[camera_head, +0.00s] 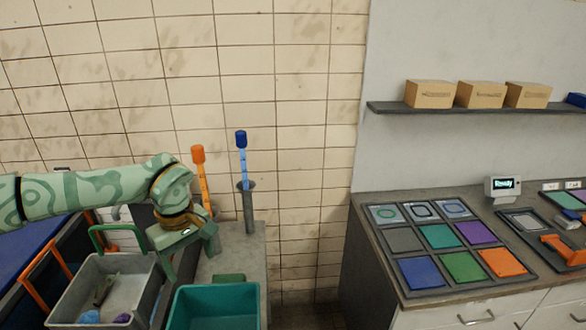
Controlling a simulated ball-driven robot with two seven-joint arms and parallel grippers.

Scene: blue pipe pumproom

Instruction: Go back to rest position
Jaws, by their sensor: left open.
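My left arm comes in from the left, green with a leafy pattern. My left gripper (192,262) points downward with its fingers apart and nothing visible between them. In the picture it overlaps the right edge of a grey bin (67,304) and sits up and left of a teal bin (216,291). I cannot tell if it touches the grey bin. My right gripper is not in view.
A blue-capped stick (241,156) stands in a grey holder (248,207); an orange-capped one (199,168) stands behind my wrist. On the right, a counter (380,255) carries a tray of coloured tiles (440,236) and a small display (502,187). Boxes (480,94) line a shelf.

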